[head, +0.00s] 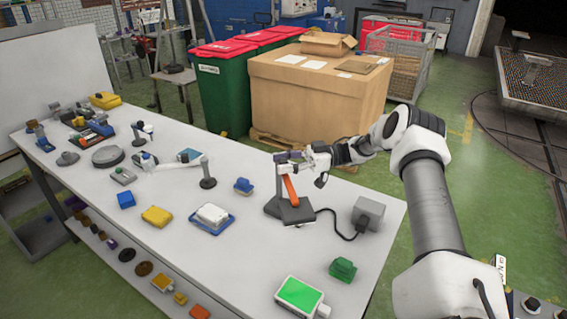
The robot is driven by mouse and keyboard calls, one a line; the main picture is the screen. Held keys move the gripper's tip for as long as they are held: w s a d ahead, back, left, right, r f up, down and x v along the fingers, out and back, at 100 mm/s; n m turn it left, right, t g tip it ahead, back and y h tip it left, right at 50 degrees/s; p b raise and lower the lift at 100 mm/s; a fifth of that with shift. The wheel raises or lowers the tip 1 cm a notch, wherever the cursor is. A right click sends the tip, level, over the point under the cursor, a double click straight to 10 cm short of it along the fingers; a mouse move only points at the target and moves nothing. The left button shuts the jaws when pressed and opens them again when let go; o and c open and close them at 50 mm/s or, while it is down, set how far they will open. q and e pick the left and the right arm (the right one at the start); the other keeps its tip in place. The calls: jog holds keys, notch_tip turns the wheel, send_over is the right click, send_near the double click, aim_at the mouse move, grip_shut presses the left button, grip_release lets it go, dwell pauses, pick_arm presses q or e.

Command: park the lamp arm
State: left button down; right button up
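A lamp-like device stands on the white table, with a dark base (274,208), a dark upright post (279,182) and a slanted orange arm (290,189). A dark flat piece (297,212) sits low at the orange arm's bottom end. A cable runs from it to a grey box (368,214). My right gripper (303,160) reaches in from the right at the top of the post and the orange arm. Its fingertips are too small and overlapped to show whether they are open or touching. My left gripper is not in view.
A green-screened device (300,296) and a green block (343,269) lie near the front edge. A white jointed arm on a dark foot (208,182), a blue tray with a white block (212,217) and a yellow block (156,216) stand left. A large cardboard box (310,95) stands behind the table.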

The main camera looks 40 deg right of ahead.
jog(key=v, duration=1.2)
dwell(0.4)
